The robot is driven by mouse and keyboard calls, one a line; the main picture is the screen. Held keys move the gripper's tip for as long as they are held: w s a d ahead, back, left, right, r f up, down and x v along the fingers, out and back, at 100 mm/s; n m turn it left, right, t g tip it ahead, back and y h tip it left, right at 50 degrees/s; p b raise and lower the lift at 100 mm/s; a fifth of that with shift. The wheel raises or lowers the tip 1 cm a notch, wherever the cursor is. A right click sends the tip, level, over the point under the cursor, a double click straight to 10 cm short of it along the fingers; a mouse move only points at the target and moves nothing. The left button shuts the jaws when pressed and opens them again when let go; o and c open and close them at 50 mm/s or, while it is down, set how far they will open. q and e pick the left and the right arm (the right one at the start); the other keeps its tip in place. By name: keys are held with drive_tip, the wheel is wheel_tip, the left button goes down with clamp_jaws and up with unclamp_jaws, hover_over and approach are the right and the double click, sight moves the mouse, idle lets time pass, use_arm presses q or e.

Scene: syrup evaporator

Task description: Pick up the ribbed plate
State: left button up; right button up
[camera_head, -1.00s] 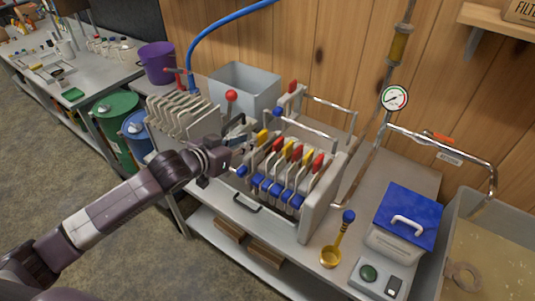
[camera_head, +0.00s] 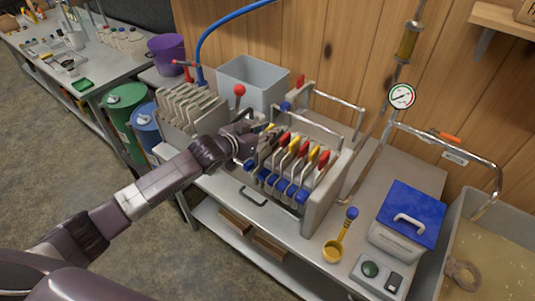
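Several pale ribbed plates stand upright in a row (camera_head: 190,105) at the left of the bench. More plates (camera_head: 290,172), with red, yellow and blue ends, stand packed in a metal frame (camera_head: 322,205) at the middle. I cannot tell which one the task means. My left gripper (camera_head: 262,131) is at the left end of the framed plates, close to a yellow end. Its fingers are small and partly lost among the plate ends, so its opening and any contact are unclear. My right gripper is not in view.
A grey bin (camera_head: 250,84) stands behind the gripper. A red-knobbed lever (camera_head: 239,90) rises close to it. Metal rails (camera_head: 335,100) cross behind the frame.

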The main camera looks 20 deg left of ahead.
use_arm(q)
drive_tip(key=shift+c, duration=0.7)
clamp_jaws()
drive_tip(key=shift+w+r, duration=0.1)
drive_tip(key=shift+r, duration=0.1)
drive_tip(key=shift+r, duration=0.1)
